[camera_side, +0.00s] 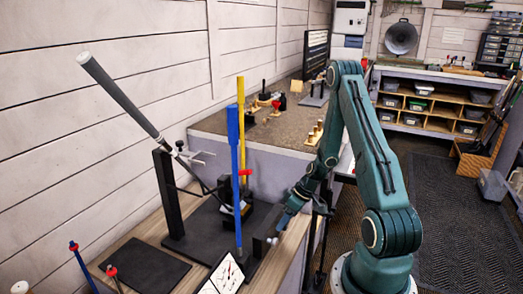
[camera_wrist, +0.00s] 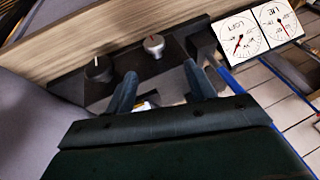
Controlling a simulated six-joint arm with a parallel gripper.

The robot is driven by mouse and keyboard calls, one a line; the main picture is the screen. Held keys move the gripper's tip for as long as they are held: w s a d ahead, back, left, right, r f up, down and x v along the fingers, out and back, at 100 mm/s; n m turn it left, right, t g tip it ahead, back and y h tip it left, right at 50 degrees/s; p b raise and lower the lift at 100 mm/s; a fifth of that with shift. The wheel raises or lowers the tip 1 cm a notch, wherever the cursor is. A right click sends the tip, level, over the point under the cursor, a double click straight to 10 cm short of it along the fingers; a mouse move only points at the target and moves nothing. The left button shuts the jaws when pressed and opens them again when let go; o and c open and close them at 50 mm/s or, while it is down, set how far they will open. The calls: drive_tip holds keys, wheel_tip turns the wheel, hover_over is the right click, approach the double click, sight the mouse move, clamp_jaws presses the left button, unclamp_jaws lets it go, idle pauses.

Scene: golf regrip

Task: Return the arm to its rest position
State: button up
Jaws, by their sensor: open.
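My gripper (camera_side: 287,217) is low at the front right of the workbench in the side view, beside the dark base of the club fixture. In the wrist view my gripper (camera_wrist: 162,78) shows two blue fingers spread apart with nothing held between them. A black box with a dark knob (camera_wrist: 98,68) and a silver knob (camera_wrist: 154,44) lies just beyond the fingers. My arm is bent, with its elbow high and the gripper pointing down. Whether a fingertip touches the box cannot be told.
A golf club with a grey grip (camera_side: 118,94) leans in a black stand (camera_side: 169,200). A blue shaft (camera_side: 235,160) and a yellow shaft (camera_side: 241,125) stand upright close left of my gripper. White dial gauges (camera_side: 226,275) are in front. Floor space (camera_side: 450,210) is open at right.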

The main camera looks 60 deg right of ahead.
drive_tip(key=w+a+r+n+h, duration=0.1)
drive_tip(key=a+r, duration=0.3)
drive_tip(key=r, duration=0.4)
drive_tip(key=w+a+r+g, duration=0.1)
drive_tip(key=a+r, duration=0.3)
drive_tip(key=r, duration=0.3)
drive_tip(key=w+a+r+n+h, duration=0.1)
drive_tip(key=a+r, duration=0.4)
drive_tip(key=r, duration=0.3)
drive_tip(key=s+a+r+m+t+h, duration=0.1)
drive_tip(key=s+a+r+t, duration=0.1)
drive_tip(key=s+a+r, duration=0.9)
drive_tip(key=s+r, duration=0.1)
drive_tip(key=s, duration=0.1)
drive_tip(key=shift+s+r+m, duration=0.15)
drive_tip(key=shift+s+m, duration=0.15)
